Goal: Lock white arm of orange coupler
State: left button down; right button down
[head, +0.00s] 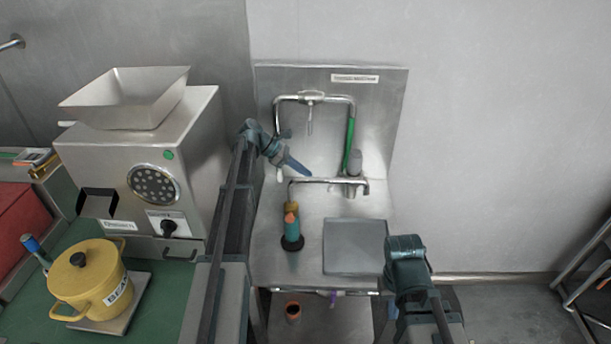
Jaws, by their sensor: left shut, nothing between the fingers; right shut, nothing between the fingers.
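My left gripper (298,165) is shut and empty. It hangs in front of the steel sink's back panel, its fingers pointing down and to the right, near the horizontal spout pipe. Below it, a small orange-yellow fitting (291,208) sits under the pipe's left end, just above a teal bottle-like piece (291,235) with an orange top. I cannot tell for certain whether this fitting is the orange coupler. A small white piece (279,175) shows just left of the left gripper; I cannot tell what it joins. My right gripper (390,298) is shut and empty at the counter's front right, pointing down.
A grey board (355,247) lies on the steel counter's right side. A green-sleeved pipe (349,145) rises behind it. A grinder (205,150) and a yellow pot (88,278) stand at left. An orange-brown round thing (293,312) is below the counter.

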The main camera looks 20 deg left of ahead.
aim_at(328, 188)
pick_arm(q)
jog(key=b+x, duration=0.3)
jog(key=x, duration=0.3)
jog(key=shift+a+f, duration=0.1)
jog(key=shift+w+d+f+b, duration=0.1)
jog(key=shift+d+f+b, duration=0.25)
jog(key=shift+d, duration=0.25)
jog(key=shift+d+f+b, duration=0.2)
jog(key=shift+f+b, duration=0.3)
jog(key=shift+b, duration=0.1)
jog(key=shift+w+d+f+b, duration=0.2)
jog(key=shift+d+f+b, duration=0.25)
jog(key=shift+r, duration=0.25)
